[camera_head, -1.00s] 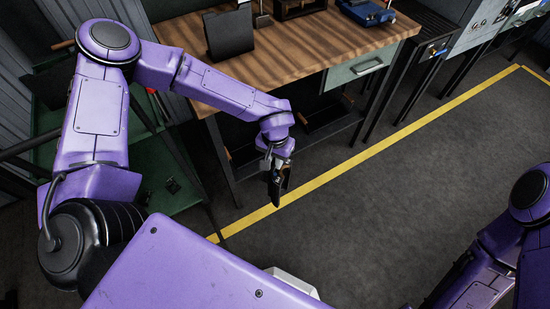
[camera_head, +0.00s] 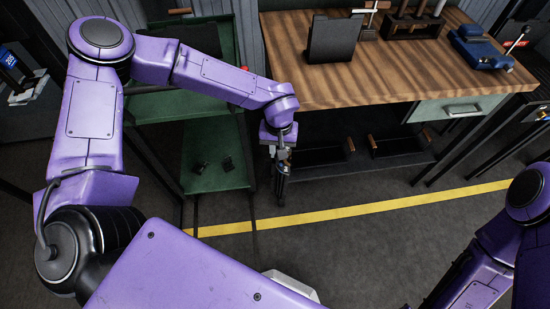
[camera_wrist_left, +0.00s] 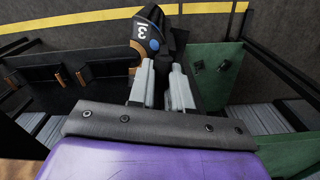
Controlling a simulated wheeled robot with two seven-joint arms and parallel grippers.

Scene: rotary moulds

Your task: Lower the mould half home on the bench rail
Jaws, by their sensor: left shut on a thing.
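My left gripper (camera_head: 281,165) hangs low in front of the wooden bench (camera_head: 285,72), off to its left end. In the left wrist view its pale fingers (camera_wrist_left: 164,88) are shut on a dark piece (camera_wrist_left: 150,32) with a blue and orange part and a white number. I take this piece to be the mould half; its far side is hidden. It is held in the air, apart from the bench. A dark upright plate (camera_head: 331,38) stands on the bench top; I cannot tell whether it belongs to the rail. My right gripper is out of view.
A green shelf stand (camera_head: 215,170) is left of the bench, with small dark pieces on it. Dark trays with brown handles (camera_head: 320,155) lie under the bench. A blue vise-like tool (camera_head: 480,48) sits at the bench's right. Open floor with a yellow line (camera_head: 330,213) lies in front.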

